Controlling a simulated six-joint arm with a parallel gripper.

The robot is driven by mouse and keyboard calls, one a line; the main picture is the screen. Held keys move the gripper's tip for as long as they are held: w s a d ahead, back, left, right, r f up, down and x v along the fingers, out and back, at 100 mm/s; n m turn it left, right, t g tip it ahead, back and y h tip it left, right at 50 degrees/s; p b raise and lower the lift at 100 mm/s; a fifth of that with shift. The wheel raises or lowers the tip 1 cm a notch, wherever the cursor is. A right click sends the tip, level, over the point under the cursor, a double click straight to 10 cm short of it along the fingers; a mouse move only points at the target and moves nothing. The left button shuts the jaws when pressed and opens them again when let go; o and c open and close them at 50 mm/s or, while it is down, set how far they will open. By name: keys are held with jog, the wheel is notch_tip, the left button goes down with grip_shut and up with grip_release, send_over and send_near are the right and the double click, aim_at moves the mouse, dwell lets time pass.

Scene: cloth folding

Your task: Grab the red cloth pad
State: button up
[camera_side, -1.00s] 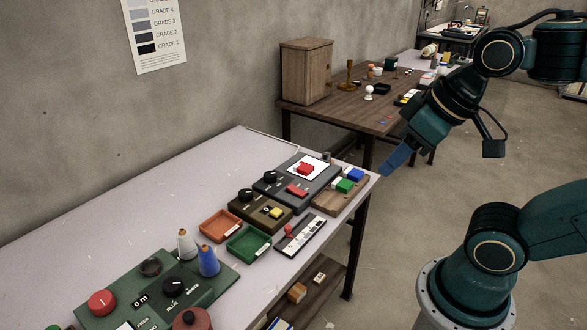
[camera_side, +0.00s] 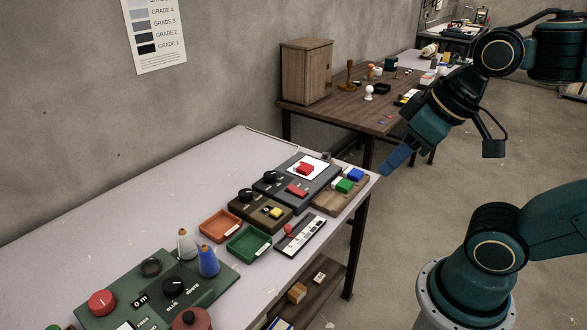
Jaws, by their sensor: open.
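A small red pad (camera_side: 305,169) lies on a white square (camera_side: 318,163) at the back of a dark panel (camera_side: 268,187) on the near table. A second, flat red piece (camera_side: 297,190) is on the same panel, closer to the front. I cannot tell from this view which of them is cloth. My gripper (camera_side: 392,165) is open, with blue fingers pointing down and left. It appears to the right of the table's right corner, apart from both red pieces and holding nothing that I can see.
A wooden tray (camera_side: 324,204) with blue, green and white blocks sits at the table's right edge, beside the panel. Orange (camera_side: 206,236) and green (camera_side: 235,255) trays lie to the left. A brown table (camera_side: 345,113) with a wooden cabinet (camera_side: 306,72) stands behind.

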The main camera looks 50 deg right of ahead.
jog(key=o, duration=0.7)
jog(key=shift+w, duration=0.1)
jog(key=w+d+f, duration=0.1)
jog(key=w+d, duration=0.4)
jog(key=w, duration=0.5)
jog(key=w+d, duration=0.5)
jog(key=w, duration=0.4)
jog(key=shift+g, duration=0.5)
jog(key=w+d+f, duration=0.3)
jog(key=d+f, duration=0.2)
jog(key=d, duration=0.1)
jog(key=w+d+f, duration=0.4)
jog(key=d+f, duration=0.2)
jog(key=w+d+f, duration=0.3)
jog(key=d+f, duration=0.3)
jog(key=d, duration=0.1)
jog(key=shift+w, duration=0.4)
